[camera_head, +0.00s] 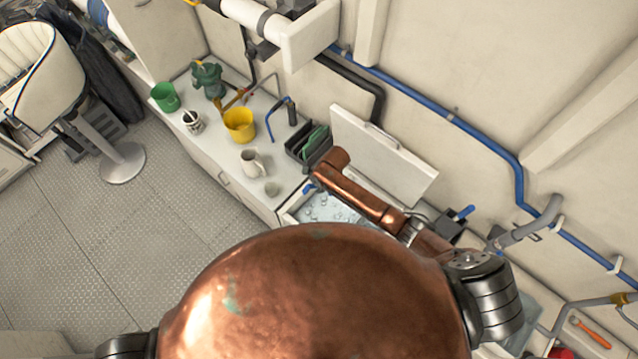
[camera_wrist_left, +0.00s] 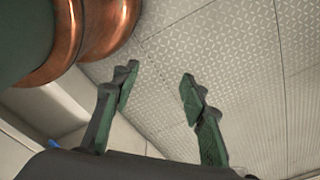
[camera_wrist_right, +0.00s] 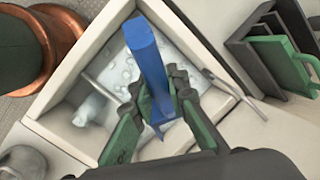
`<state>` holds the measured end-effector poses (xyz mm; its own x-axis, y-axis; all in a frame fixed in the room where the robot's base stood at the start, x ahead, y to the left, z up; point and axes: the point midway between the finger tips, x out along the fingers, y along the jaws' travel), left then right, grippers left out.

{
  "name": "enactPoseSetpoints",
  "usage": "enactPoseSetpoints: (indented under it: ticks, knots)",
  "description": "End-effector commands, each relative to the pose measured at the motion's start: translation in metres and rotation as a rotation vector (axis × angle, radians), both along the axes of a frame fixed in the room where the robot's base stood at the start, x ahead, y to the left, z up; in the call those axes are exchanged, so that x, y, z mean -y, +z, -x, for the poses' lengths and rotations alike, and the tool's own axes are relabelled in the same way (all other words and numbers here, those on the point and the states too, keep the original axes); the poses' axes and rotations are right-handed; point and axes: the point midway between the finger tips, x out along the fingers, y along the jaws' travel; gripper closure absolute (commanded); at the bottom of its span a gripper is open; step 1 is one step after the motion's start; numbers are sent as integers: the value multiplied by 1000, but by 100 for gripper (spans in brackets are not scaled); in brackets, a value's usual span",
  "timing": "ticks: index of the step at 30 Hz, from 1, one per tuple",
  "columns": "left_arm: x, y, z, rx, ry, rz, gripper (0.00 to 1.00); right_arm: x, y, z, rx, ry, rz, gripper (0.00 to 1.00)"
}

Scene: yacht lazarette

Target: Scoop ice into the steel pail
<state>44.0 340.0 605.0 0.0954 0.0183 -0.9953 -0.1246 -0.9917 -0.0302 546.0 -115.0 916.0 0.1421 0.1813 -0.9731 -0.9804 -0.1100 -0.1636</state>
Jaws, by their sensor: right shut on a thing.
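The ice bin (camera_head: 288,212) is a white box set in the counter, its lid (camera_head: 385,152) raised, with pale ice (camera_head: 335,211) inside. My right gripper (camera_wrist_right: 158,100) is over the bin, shut on an upright blue handle (camera_wrist_right: 147,55), apparently the scoop's. I cannot make out the scoop's bowl. A small grey metal container (camera_head: 272,189), likely the steel pail, stands on the counter just left of the bin; it also shows at the lower left of the right wrist view (camera_wrist_right: 24,162). My left gripper (camera_wrist_left: 158,90) is open and empty above the floor.
Green boards stand in a dark rack (camera_head: 307,145) beside the bin. A pale jug (camera_head: 252,162), yellow bucket (camera_head: 239,125), mug (camera_head: 192,121) and green cup (camera_head: 165,96) stand farther along the counter. A blue pipe (camera_head: 440,112) runs along the wall. The patterned floor (camera_head: 120,235) is clear.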

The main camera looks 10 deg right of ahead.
Motion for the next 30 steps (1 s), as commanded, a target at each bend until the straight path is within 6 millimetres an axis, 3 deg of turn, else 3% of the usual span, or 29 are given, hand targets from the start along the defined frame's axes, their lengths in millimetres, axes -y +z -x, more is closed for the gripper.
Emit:
enactPoseSetpoints:
  ticks: [7, 30]
  knots:
    - [1, -28, -10, 14, -2, 2, 60, 0, -33, 0, 1, 3, 0, 100]
    - [1, -116, -4, 5, -2, 0, 60, 0, -110, -1, 2, 3, 0, 100]
